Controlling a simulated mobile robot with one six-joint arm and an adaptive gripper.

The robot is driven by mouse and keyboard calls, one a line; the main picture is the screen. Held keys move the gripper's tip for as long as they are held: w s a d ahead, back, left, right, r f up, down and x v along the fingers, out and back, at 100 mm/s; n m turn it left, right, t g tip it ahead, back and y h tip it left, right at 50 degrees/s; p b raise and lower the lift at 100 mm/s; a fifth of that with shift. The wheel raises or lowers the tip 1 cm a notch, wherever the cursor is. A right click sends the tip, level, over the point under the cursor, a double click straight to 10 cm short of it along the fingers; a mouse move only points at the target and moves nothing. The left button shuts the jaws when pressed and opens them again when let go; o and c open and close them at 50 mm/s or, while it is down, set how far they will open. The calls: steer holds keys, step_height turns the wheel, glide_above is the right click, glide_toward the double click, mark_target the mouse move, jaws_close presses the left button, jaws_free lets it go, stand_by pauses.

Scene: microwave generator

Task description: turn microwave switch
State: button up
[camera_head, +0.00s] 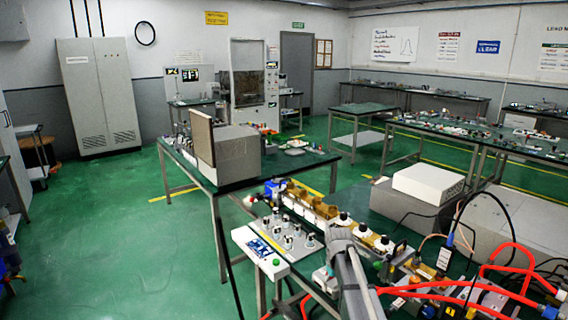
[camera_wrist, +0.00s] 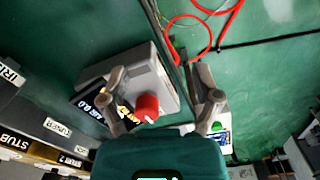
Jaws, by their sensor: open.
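The red switch knob (camera_wrist: 147,106) shows in the wrist view. It stands on the face of a grey box (camera_wrist: 150,68) with a dark display panel (camera_wrist: 88,100) carrying light lettering. My gripper (camera_wrist: 158,84) is open, with one finger on each side of the picture's middle. The knob appears between the fingers, nearer the left one; no contact is visible and I cannot tell the depth gap. In the head view I cannot clearly make out the knob or the fingers.
A white panel with a green button (camera_wrist: 217,127) lies beside the right finger. A similar white unit (camera_head: 258,250) stands on the crowded front bench in the head view. Red hoses (camera_head: 450,285) and dark cables run at right. Green floor (camera_head: 100,230) is clear at left.

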steer(key=s+r+m+p, duration=0.1)
steer(key=s+r, duration=0.1)
steer(key=s, duration=0.8)
steer(key=s+r+m+p, duration=0.2)
steer(key=s, duration=0.9)
steer(key=shift+r+p, duration=0.15)
steer(key=shift+p, duration=0.15)
steer(key=shift+s, duration=0.1)
stand_by(0.7)
